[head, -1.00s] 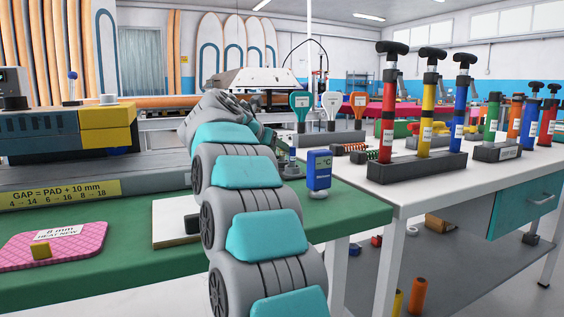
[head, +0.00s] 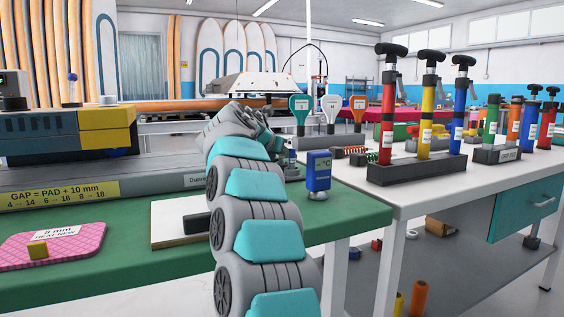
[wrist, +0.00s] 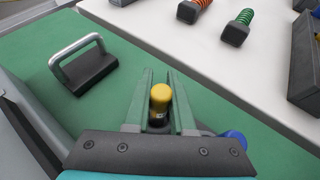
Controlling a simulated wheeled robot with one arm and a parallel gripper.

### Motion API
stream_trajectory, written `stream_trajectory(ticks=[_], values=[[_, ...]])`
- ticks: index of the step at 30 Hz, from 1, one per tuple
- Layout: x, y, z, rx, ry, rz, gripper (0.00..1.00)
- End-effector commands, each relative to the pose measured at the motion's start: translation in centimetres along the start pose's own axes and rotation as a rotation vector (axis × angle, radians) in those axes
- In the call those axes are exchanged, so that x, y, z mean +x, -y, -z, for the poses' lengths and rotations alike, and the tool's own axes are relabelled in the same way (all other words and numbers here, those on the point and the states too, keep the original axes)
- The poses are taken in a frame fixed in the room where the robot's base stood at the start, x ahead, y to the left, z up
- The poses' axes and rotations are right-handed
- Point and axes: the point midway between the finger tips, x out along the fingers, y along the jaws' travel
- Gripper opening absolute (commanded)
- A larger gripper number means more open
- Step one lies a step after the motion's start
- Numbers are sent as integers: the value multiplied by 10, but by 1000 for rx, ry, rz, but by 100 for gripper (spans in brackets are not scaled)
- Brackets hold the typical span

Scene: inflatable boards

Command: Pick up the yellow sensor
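The yellow sensor (wrist: 160,97) has a rounded yellow top and a dark lower part, and shows in the middle of the wrist view. My gripper (wrist: 160,80) has its two green-grey fingers apart, one on each side of the sensor. The gap is about as wide as the sensor, and I cannot see clear contact. In the head view my arm reaches over the green bench top, and the sensor and fingertips are hidden or too small to tell.
A black block with a metal handle (wrist: 88,68) stands left of the fingers. A blue gauge (head: 318,172) stands close to my arm on the right; a blue round thing (wrist: 236,138) is beside the gripper. The white table (head: 400,195) holds pumps and coloured springs.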

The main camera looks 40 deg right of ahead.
Motion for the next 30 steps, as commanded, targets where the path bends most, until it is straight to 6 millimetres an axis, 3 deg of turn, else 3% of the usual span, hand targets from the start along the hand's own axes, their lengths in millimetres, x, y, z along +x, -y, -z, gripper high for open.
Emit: stream_trajectory(ticks=[5,23,30], values=[[0,0,0,0,0,0,0],[-1,0,-1,1,0,0,0],[-7,0,-15,2,2,1,0]])
